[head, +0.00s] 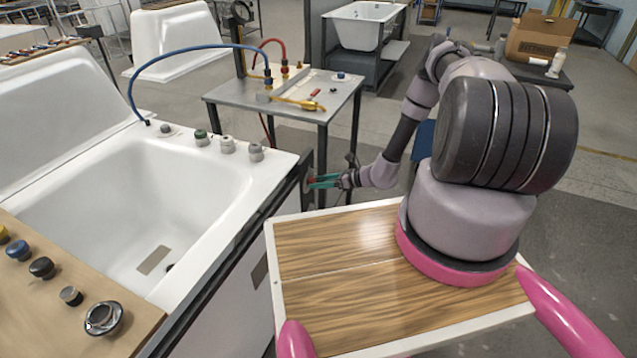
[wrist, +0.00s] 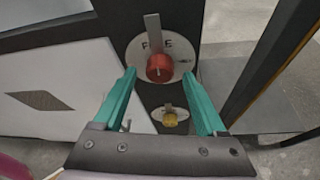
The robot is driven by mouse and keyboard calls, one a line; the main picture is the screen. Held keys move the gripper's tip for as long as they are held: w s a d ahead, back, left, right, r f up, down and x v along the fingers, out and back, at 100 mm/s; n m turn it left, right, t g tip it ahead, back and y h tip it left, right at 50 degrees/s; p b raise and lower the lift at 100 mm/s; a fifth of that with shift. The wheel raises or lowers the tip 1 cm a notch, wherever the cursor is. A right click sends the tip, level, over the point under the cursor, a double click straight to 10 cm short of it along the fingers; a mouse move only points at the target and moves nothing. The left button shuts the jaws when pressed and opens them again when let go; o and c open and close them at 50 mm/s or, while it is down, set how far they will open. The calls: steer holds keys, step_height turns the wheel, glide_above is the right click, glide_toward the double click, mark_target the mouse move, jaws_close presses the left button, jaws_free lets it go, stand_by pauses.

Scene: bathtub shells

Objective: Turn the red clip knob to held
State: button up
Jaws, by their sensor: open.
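The red clip knob (wrist: 160,68) sits on a round light plate (wrist: 146,45) with dark lettering that is partly covered, on a dark upright frame. A grey tab stands up above the knob. My gripper (wrist: 160,78) is open, its two teal fingers pointing at the plate, one on each side below the red knob. I cannot tell whether a finger touches the plate. In the head view my gripper (head: 323,181) is at the dark end frame of the tub stand, and the red knob shows only as a small spot there.
A smaller yellow knob (wrist: 170,120) on its own plate is below the red one, between my fingers. A white bathtub shell (head: 150,190) with several knobs on its rim stands left. A metal table (head: 290,95) with hoses is behind. A dark post (wrist: 275,60) stands right.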

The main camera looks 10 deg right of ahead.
steer(key=shift+w+a+f, duration=0.15)
steer(key=shift+w+a, duration=0.1)
steer(key=shift+a, duration=0.1)
jaws_close()
